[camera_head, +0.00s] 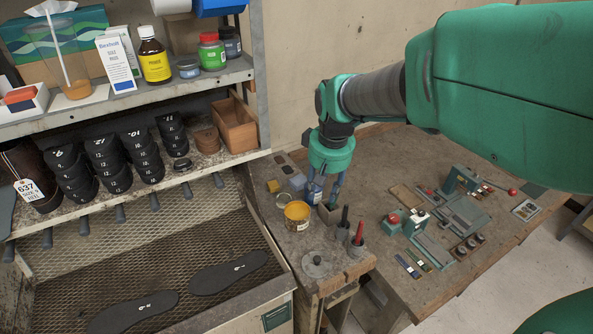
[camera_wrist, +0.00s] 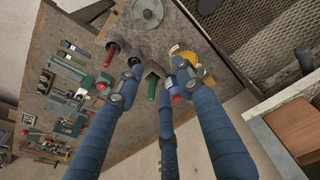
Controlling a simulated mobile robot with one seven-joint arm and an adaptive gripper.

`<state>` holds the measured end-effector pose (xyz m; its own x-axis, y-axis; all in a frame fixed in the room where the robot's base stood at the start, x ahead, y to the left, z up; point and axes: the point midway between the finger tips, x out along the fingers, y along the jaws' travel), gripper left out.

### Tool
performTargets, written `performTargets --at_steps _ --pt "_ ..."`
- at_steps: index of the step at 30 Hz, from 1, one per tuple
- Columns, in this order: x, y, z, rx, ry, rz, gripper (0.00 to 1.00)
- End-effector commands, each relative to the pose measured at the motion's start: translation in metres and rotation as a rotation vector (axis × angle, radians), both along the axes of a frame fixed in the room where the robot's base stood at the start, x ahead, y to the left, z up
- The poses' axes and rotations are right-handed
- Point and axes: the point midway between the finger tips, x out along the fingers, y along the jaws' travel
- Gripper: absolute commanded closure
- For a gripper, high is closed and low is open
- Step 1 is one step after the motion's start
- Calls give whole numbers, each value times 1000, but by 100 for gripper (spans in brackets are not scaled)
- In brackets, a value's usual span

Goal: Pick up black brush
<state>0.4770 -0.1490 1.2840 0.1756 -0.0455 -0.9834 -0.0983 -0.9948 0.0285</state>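A black-handled tool, which looks like the black brush (camera_head: 345,214), stands upright in a small holder on the bench. Its bristles cannot be seen. In the wrist view a dark holder (camera_wrist: 136,50) shows beside my left finger, and the handle there is largely hidden by the finger. My gripper (camera_head: 325,192) points down over the bench, above and to the left of the black handle. In the wrist view its blue fingers (camera_wrist: 156,78) are spread apart with nothing held between them. A green-handled item (camera_wrist: 152,88) shows between the fingers, farther down.
A red-handled tool (camera_head: 359,234) stands right beside the black one. A yellow can (camera_head: 297,215) is close on the left, and a grey round lid (camera_head: 317,265) lies in front. A green clamp-like machine (camera_head: 455,182) is at right. The shelf unit (camera_head: 258,75) borders the left.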

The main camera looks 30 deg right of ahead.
Motion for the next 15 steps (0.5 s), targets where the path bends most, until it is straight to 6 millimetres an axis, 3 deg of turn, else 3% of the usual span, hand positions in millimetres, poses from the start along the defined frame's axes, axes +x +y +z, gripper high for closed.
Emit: performTargets --at_steps 9,15 --pt "28 -77 -45 39 110 -40 64" --pt "33 -113 -73 63 154 -55 64"
